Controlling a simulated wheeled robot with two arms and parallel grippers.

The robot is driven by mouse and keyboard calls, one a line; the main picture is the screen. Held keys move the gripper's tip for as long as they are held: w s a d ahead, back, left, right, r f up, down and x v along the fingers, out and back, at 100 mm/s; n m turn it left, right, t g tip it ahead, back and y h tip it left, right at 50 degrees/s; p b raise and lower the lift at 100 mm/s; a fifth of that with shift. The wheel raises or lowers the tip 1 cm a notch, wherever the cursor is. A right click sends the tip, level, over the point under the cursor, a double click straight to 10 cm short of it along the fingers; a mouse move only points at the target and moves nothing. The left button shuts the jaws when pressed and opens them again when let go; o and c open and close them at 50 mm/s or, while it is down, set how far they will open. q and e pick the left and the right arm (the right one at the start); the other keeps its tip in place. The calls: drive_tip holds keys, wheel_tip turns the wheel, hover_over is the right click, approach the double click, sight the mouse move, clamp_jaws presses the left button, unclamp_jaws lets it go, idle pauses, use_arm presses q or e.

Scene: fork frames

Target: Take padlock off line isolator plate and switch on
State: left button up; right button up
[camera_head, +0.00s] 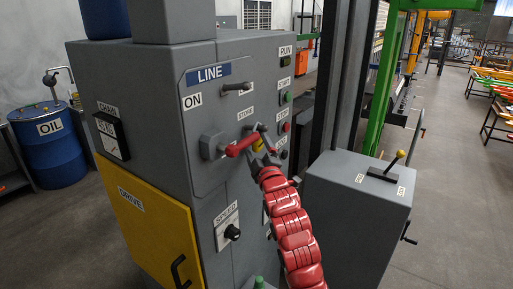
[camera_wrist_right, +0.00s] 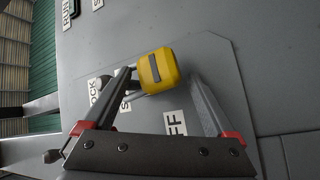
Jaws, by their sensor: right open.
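The grey LINE isolator plate (camera_head: 190,125) is on the front of the grey machine cabinet. A red isolator handle (camera_head: 241,145) sticks out to the right from its grey hub (camera_head: 212,146). The yellow padlock (camera_head: 257,145) is near the end of the handle, partly hidden by my right gripper (camera_head: 262,143). In the wrist view the padlock (camera_wrist_right: 160,71) shows ahead of and between the two spread fingers of my right gripper (camera_wrist_right: 163,82), nearer the left one. Whether a finger touches it, and where its shackle runs, I cannot tell. My left gripper is not in view.
A dark peg (camera_head: 237,88) stands out above the STORE label (camera_head: 245,113). A speed knob (camera_head: 232,232) sits below. A grey lever box (camera_head: 357,215) stands at right.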

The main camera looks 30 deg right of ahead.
drive_tip(key=shift+s+a+r, duration=0.1)
drive_tip(key=shift+s+r, duration=0.05)
drive_tip(key=shift+s+b, duration=0.3)
drive_tip(key=p+v, duration=1)
drive_tip(key=v, duration=0.6)
drive_tip(key=shift+s+f, duration=0.25)
drive_tip(key=shift+a, duration=0.1)
